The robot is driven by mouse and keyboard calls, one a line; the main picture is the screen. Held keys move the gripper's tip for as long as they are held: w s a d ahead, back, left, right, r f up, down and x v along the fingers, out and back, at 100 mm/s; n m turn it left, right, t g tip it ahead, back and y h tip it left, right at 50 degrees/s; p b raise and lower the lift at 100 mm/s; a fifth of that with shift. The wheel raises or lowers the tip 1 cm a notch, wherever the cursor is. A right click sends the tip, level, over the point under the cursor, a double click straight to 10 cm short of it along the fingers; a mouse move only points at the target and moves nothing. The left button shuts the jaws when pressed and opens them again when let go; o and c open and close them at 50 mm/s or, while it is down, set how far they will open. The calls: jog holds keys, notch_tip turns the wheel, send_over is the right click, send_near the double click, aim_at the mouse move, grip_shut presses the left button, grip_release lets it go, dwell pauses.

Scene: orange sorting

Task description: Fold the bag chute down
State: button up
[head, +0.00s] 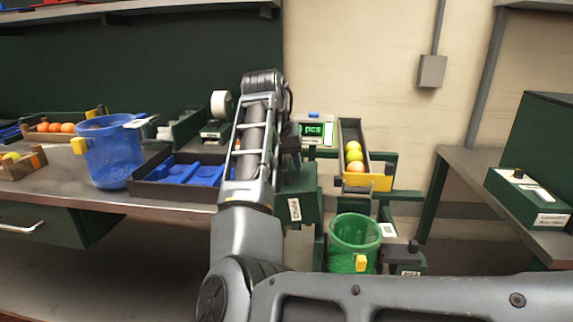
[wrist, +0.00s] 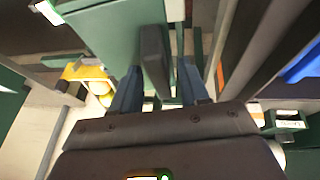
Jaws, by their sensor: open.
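A dark green panel (head: 305,190) with a white tag reading "Chute" stands right of my forearm in the head view, above and left of the green mesh bag (head: 342,232). In the wrist view a green panel (wrist: 110,32) with a dark grey bar (wrist: 154,55) runs between my fingers. My gripper (wrist: 159,82) is open, with one blue-grey finger on each side of the bar. I cannot tell whether the fingers touch it. In the head view my arm hides most of the gripper and part of the panel.
A narrow tray (head: 347,131) holding yellow and orange fruit stands right of the scale display (head: 314,130). A blue basket (head: 112,160) and a black tray with blue inserts (head: 150,188) are on the left bench. A side table (head: 480,165) stands right.

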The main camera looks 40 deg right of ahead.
jog(key=shift+c, duration=0.3)
grip_shut()
dwell(0.4)
